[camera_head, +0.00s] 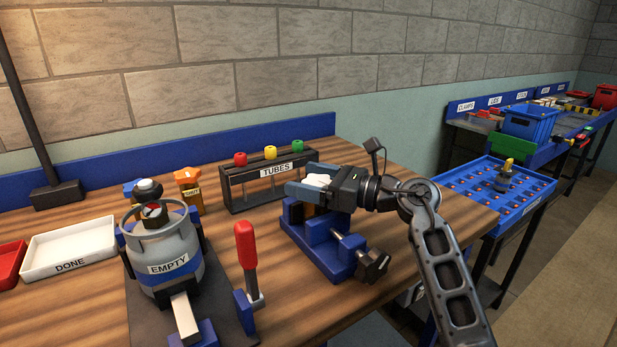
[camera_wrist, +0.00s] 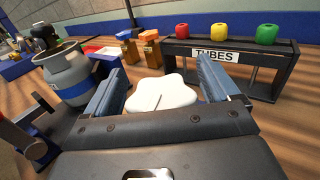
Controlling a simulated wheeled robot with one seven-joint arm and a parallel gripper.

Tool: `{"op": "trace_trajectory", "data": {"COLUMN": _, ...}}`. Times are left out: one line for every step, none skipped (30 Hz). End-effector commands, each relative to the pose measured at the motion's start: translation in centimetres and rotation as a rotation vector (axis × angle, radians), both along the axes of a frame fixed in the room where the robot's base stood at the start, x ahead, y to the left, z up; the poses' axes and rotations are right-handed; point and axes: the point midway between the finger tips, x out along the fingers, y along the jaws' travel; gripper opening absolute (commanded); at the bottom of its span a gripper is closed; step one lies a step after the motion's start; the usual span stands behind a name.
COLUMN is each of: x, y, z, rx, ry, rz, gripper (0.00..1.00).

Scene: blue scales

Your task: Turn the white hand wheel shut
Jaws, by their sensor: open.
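The white hand wheel (camera_wrist: 162,93) has a lobed rim and lies between the two blue fingers of my gripper (camera_wrist: 160,72). The fingers stand apart on either side of the wheel, with narrow gaps showing. In the head view the wheel (camera_head: 318,181) is partly covered by my gripper (camera_head: 307,180), which reaches in from the right above a blue vise (camera_head: 322,243). What carries the wheel below is mostly hidden. A line shows on the wheel's top face in the wrist view.
A tube rack (camera_head: 268,182) with red, yellow and green caps stands just behind. A grey gas cylinder (camera_head: 165,245) marked EMPTY and a red-handled clamp (camera_head: 247,252) stand to the left. A white DONE tray (camera_head: 70,250) is farther left. Bare wood (camera_head: 300,310) lies in front.

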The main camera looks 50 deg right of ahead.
Motion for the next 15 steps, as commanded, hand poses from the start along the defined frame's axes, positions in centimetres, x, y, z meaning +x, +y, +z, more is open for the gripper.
{"op": "trace_trajectory", "data": {"x": 0.16, "y": 0.04, "z": 0.01, "rx": 0.000, "ry": 0.000, "rz": 0.000, "gripper": 0.88}}
{"op": "trace_trajectory", "data": {"x": 0.20, "y": 0.05, "z": -0.01, "rx": 0.000, "ry": 0.000, "rz": 0.000, "gripper": 0.88}}
{"op": "trace_trajectory", "data": {"x": 0.23, "y": 0.06, "z": -0.03, "rx": 0.000, "ry": 0.000, "rz": -0.001, "gripper": 0.88}}
{"op": "trace_trajectory", "data": {"x": 0.24, "y": 0.06, "z": -0.04, "rx": 0.000, "ry": 0.001, "rz": -0.001, "gripper": 0.88}}
{"op": "trace_trajectory", "data": {"x": 0.24, "y": 0.06, "z": -0.04, "rx": 0.000, "ry": 0.000, "rz": -0.001, "gripper": 0.88}}
{"op": "trace_trajectory", "data": {"x": 0.23, "y": 0.06, "z": -0.05, "rx": 0.000, "ry": 0.001, "rz": -0.001, "gripper": 0.88}}
{"op": "trace_trajectory", "data": {"x": 0.23, "y": 0.06, "z": -0.04, "rx": 0.000, "ry": 0.001, "rz": -0.001, "gripper": 0.88}}
{"op": "trace_trajectory", "data": {"x": 0.22, "y": 0.06, "z": -0.04, "rx": 0.000, "ry": 0.000, "rz": 0.000, "gripper": 0.88}}
{"op": "trace_trajectory", "data": {"x": 0.22, "y": 0.06, "z": -0.04, "rx": 0.000, "ry": 0.001, "rz": 0.000, "gripper": 0.86}}
{"op": "trace_trajectory", "data": {"x": 0.22, "y": 0.07, "z": -0.04, "rx": 0.000, "ry": 0.000, "rz": 0.000, "gripper": 0.83}}
{"op": "trace_trajectory", "data": {"x": 0.22, "y": 0.07, "z": -0.04, "rx": 0.000, "ry": 0.001, "rz": 0.000, "gripper": 0.81}}
{"op": "trace_trajectory", "data": {"x": 0.21, "y": 0.06, "z": -0.04, "rx": 0.000, "ry": 0.000, "rz": 0.000, "gripper": 0.77}}
{"op": "trace_trajectory", "data": {"x": 0.21, "y": 0.06, "z": -0.04, "rx": 0.000, "ry": 0.001, "rz": 0.000, "gripper": 0.74}}
{"op": "trace_trajectory", "data": {"x": 0.21, "y": 0.06, "z": -0.04, "rx": 0.000, "ry": 0.001, "rz": 0.000, "gripper": 0.71}}
{"op": "trace_trajectory", "data": {"x": 0.21, "y": 0.06, "z": -0.04, "rx": 0.000, "ry": 0.001, "rz": 0.000, "gripper": 0.67}}
